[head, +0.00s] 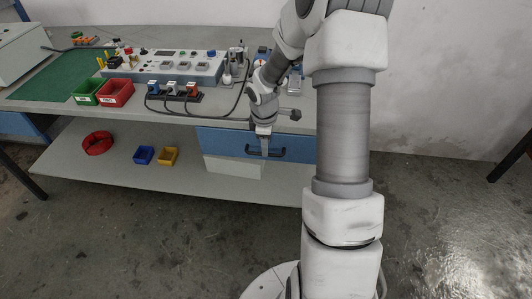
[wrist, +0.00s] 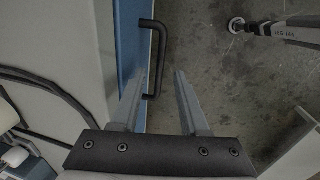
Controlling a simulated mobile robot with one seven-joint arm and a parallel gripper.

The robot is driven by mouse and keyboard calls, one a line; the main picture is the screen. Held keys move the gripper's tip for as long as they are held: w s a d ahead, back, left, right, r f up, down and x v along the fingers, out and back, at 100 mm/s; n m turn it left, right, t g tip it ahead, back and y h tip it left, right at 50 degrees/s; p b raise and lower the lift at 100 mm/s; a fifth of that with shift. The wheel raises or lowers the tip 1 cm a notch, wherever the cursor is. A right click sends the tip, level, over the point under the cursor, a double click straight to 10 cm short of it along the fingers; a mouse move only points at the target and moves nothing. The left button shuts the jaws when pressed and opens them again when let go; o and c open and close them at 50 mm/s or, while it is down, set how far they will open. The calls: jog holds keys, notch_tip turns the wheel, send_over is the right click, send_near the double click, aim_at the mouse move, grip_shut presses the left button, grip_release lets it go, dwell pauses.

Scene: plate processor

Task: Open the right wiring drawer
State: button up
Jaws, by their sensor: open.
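The right wiring drawer (head: 222,140) has a blue front under the right part of the table top and looks shut. Its black bar handle (head: 283,153) runs along the front. In the wrist view the blue drawer front (wrist: 130,40) is seen from above, and the handle (wrist: 159,40) stands out from it. My gripper (head: 265,152) points down in front of the drawer, at the handle. In the wrist view my gripper (wrist: 159,75) is open, and the near end of the handle shows between the fingers, closer to the left one. I cannot tell whether they touch.
The table top holds red (head: 116,92) and green (head: 87,92) bins, a control panel (head: 165,66) and dark cables. The lower shelf (head: 220,187) carries a red ring (head: 97,143) and blue and yellow bins. The floor in front is clear.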

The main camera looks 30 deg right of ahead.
jog(key=shift+w+d+f+b, duration=0.1)
jog(key=shift+w+f+b, duration=0.05)
jog(key=shift+f, duration=0.65)
jog(key=shift+w+d+f+b, duration=0.1)
jog(key=shift+f+b, duration=0.05)
jog(key=shift+f, duration=0.65)
grip_shut()
